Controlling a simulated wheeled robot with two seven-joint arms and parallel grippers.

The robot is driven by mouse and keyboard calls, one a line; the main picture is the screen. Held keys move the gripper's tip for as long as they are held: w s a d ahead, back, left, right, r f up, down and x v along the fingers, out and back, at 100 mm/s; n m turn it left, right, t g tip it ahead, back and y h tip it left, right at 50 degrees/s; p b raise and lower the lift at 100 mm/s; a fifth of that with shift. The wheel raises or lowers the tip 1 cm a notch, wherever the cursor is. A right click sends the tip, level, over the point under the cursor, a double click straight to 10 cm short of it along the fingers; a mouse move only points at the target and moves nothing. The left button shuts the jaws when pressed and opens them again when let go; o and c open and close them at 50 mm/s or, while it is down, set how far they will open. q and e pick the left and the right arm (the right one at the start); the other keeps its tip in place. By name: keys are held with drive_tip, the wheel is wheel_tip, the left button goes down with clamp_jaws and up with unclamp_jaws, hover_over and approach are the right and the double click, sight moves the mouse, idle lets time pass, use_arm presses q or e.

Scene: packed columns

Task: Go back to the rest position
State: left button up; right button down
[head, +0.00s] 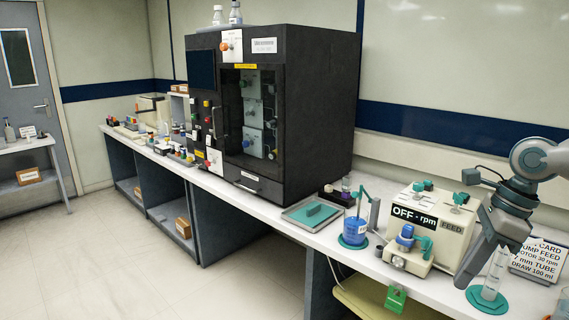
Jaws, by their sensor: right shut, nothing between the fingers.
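My right arm comes in from the right edge, and its grey gripper (467,280) hangs tilted downward over the bench. The gripper is shut and empty. It is in front of the right side of the cream pump box (428,222) and just left of a clear measuring cylinder (495,272) on a teal base. I cannot tell whether it touches either of them. My left gripper is not in view.
A blue-filled vessel (355,232) and a grey tray (309,217) stand left of the pump. A lettered card (540,258) is at the right. A large black cabinet (320,100) stands on the long white bench. The floor (130,250) is clear at left.

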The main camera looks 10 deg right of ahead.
drive_tip(key=w+d+f+m+t+y, duration=0.3)
drive_tip(key=d+f+m+t, duration=0.25)
drive_tip(key=f+m, duration=0.3)
drive_tip(key=w+d+f+m+t+y, duration=0.35)
drive_tip(key=d+f+m, duration=0.25)
drive_tip(key=f+m, duration=0.3)
drive_tip(key=s+d+f+m+t+h, duration=0.1)
drive_tip(key=s+f+m+t+h, duration=0.15)
drive_tip(key=f+m, duration=0.7)
drive_tip(key=s+d+f+m+t+h, duration=0.1)
drive_tip(key=s+f+m+t+h, duration=0.2)
drive_tip(key=f, duration=1.3)
drive_tip(key=s+a+f+m+g+h, duration=0.2)
drive_tip(key=s+a+f+m, duration=0.3)
drive_tip(key=a+f, duration=0.45)
drive_tip(key=s+a+f+m+g+h, duration=0.1)
drive_tip(key=s+a+f+m+g, duration=0.4)
drive_tip(key=f, duration=0.7)
drive_tip(key=s+a+f+m, duration=0.2)
drive_tip(key=s+a+f, duration=0.3)
drive_tip(key=a, duration=0.6)
drive_tip(key=s+a+f+m+g+y, duration=0.1)
drive_tip(key=s+a+f, duration=0.4)
drive_tip(key=a, duration=0.7)
drive_tip(key=shift+s+m, duration=0.35)
drive_tip(key=shift+m, duration=0.45)
drive_tip(key=shift+s+d+f, duration=0.1)
drive_tip(key=shift+d, duration=0.1)
